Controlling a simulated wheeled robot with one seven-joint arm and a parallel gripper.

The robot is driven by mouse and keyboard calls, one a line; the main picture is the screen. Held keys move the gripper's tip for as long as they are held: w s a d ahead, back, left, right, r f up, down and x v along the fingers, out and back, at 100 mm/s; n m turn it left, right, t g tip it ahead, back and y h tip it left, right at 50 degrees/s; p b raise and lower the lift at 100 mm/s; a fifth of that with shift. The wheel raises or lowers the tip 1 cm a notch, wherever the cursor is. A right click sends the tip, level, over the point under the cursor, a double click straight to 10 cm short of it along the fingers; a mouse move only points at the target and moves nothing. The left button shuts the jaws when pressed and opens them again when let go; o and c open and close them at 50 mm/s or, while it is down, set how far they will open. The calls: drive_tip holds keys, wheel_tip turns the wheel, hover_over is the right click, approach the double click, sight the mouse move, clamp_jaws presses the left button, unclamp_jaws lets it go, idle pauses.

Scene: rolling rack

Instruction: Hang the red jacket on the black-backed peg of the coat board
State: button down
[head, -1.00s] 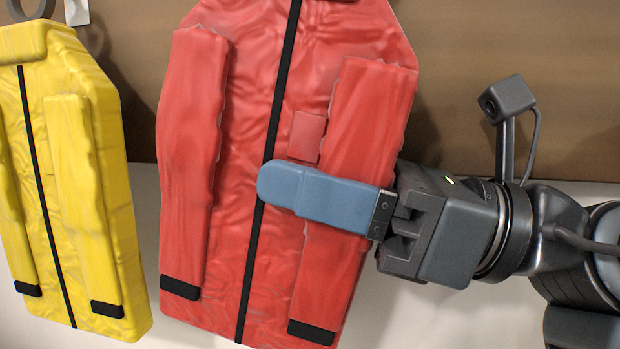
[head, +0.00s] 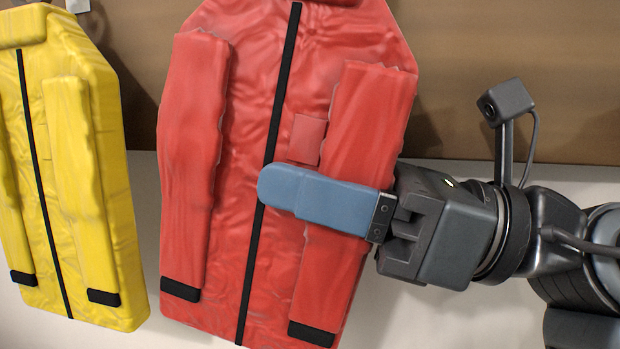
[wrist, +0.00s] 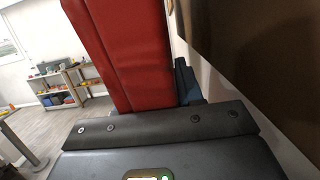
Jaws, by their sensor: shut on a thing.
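The red jacket (head: 240,130) fills the middle of the head view, slightly tilted, with a black zip and black cuffs. Its top edge is cut off by the frame. My gripper (head: 318,197) comes from the right and is shut on the jacket, with one blue finger lying across its front. In the wrist view the red jacket (wrist: 135,50) rises in front of my gripper, and part of a blue finger shows beside it. The black-backed peg is not in view, and the jacket's collar loop is out of frame.
A yellow jacket (head: 85,170) hangs at the left, close to the red one with a gap between. A brown board (head: 480,50) spans the pale wall behind. The wrist view shows shelves (wrist: 62,85) with small items far off and open floor.

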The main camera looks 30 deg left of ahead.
drive_tip(key=shift+w+f, duration=0.15)
drive_tip(key=shift+w, duration=0.15)
drive_tip(key=c, duration=0.6)
unclamp_jaws()
drive_tip(key=shift+c, duration=0.2)
